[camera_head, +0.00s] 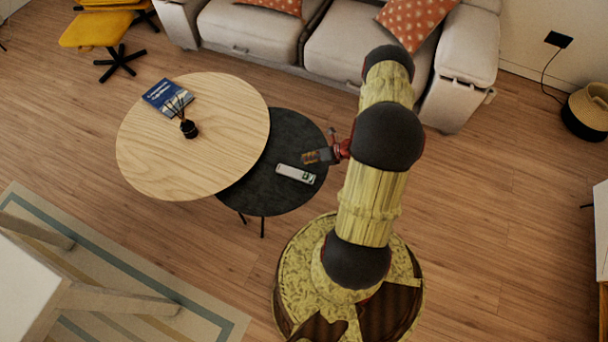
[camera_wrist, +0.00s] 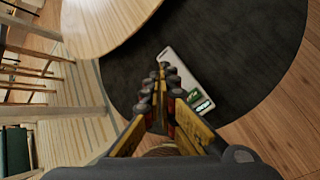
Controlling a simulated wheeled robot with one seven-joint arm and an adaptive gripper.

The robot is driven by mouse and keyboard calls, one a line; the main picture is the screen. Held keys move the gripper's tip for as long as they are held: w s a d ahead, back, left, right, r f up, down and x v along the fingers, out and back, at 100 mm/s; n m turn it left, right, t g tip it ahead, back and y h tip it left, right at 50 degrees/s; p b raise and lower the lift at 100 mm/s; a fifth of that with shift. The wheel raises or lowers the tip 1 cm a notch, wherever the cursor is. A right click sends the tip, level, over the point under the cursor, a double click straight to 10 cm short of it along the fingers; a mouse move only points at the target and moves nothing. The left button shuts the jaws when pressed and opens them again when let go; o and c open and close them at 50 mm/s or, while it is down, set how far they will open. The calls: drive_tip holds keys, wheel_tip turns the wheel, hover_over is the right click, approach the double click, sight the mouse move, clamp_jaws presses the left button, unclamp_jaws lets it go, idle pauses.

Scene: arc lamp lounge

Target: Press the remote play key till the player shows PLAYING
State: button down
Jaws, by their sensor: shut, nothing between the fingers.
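A slim pale remote (camera_head: 296,174) lies on the low round black table (camera_head: 262,198). It has a small dark green patch near its right end. In the wrist view the remote (camera_wrist: 180,62) lies slantwise just beyond and right of my fingers, with the green patch and pale keys at its near end. My gripper (camera_head: 308,157) is shut and empty, close to the remote in the head view; its shut fingers also show in the wrist view (camera_wrist: 164,72), partly covering the remote. I cannot tell its height above the remote. No player display is readable in either view.
A higher round wooden table (camera_head: 220,110) overlaps the black one and carries a blue book (camera_head: 166,97) and a dark reed diffuser (camera_head: 189,128). A sofa (camera_head: 250,30) stands behind. A white piece of furniture (camera_head: 35,285) stands at lower left. Open floor lies right.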

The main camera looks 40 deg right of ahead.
sight(307, 174)
wheel_tip(307, 174, down, 9)
drive_tip(key=b, duration=0.6)
idle(1.6)
drive_tip(key=shift+f+b, duration=0.3)
drive_tip(key=shift+b, duration=0.2)
drive_tip(key=shift+f+b, duration=0.65)
drive_tip(key=shift+f, duration=0.2)
idle(0.8)
drive_tip(key=shift+s+r, duration=0.1)
drive_tip(key=shift+r, duration=0.1)
drive_tip(key=shift+r+p, duration=0.9)
drive_tip(key=shift+r, duration=0.2)
drive_tip(key=shift+r, duration=0.1)
